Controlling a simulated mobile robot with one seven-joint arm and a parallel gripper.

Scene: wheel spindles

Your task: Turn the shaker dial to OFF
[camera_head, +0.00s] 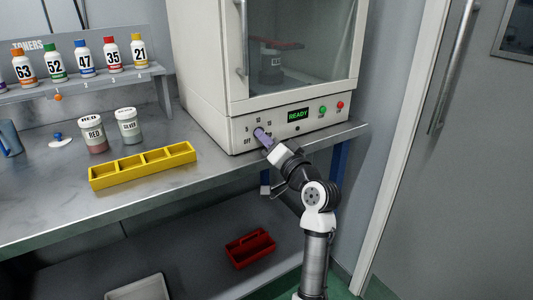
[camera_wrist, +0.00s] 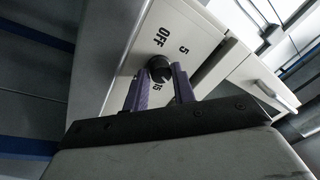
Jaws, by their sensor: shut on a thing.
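The shaker (camera_head: 300,118) is a white cabinet with a glass door at the back of the bench. My gripper (camera_head: 263,138) reaches the left part of that panel. In the wrist view its two purple fingers (camera_wrist: 161,84) are shut on the dial from both sides. The dial's pointer cannot be made out. In the head view the gripper hides the dial.
A green READY display (camera_head: 298,115), a green button (camera_head: 323,109) and a red button (camera_head: 340,105) are right of the dial. A yellow tray (camera_head: 143,165), RED jar (camera_head: 93,134) and SILVER jar (camera_head: 129,126) stand left. Toner bottles line a shelf (camera_head: 90,78). A red caddy (camera_head: 250,248) sits below.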

